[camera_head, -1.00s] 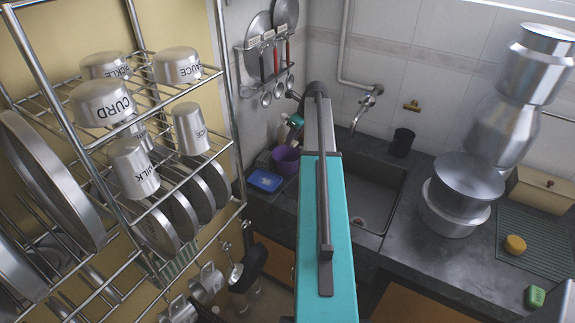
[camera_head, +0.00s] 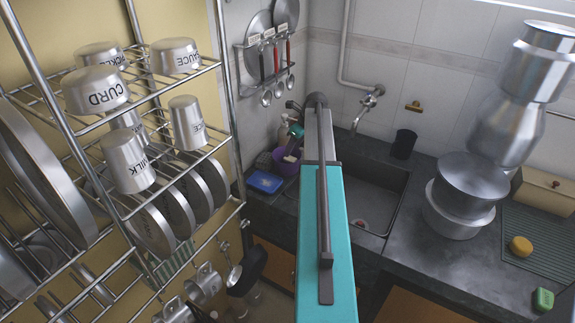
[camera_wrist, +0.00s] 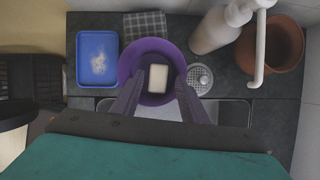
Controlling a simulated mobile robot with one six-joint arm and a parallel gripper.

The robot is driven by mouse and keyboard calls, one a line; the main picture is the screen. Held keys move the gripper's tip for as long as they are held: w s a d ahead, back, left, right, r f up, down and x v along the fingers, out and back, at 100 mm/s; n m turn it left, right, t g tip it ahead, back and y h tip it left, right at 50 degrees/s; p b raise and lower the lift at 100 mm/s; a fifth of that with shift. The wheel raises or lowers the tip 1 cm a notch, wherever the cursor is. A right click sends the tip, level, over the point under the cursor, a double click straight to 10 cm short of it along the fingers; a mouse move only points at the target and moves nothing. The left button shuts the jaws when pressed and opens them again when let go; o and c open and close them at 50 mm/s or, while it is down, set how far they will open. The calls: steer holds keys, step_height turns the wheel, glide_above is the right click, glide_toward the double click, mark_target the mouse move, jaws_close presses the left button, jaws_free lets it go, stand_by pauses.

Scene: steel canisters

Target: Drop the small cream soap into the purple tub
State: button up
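The small cream soap (camera_wrist: 160,78) is between the two fingertips of my gripper (camera_wrist: 161,83), with a finger close against each side. My gripper (camera_head: 293,146) looks shut on it. In the wrist view the soap is seen against the dark inside of the purple tub (camera_wrist: 126,67), within its rim. In the head view the soap shows as a pale spot at the tub (camera_head: 283,168), below the gripper. I cannot tell exactly how far the soap is above the tub's floor.
A blue tray (camera_wrist: 97,58) lies left of the tub. A white bottle (camera_wrist: 214,32), a drain disc (camera_wrist: 200,79) and a brown pot (camera_wrist: 270,45) stand to the right. A sink (camera_head: 370,195) and a steel rack (camera_head: 180,140) with canisters flank my arm.

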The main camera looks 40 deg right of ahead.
steer(key=shift+o, duration=0.7)
steer(key=b+v, duration=0.3)
steer(key=v, duration=1)
steer(key=shift+r, duration=0.45)
steer(key=shift+s+r, duration=0.1)
step_height(320, 180, up, 9)
steer(key=p, duration=0.9)
steer(key=shift+r+p, duration=0.3)
steer(key=shift+p, duration=0.05)
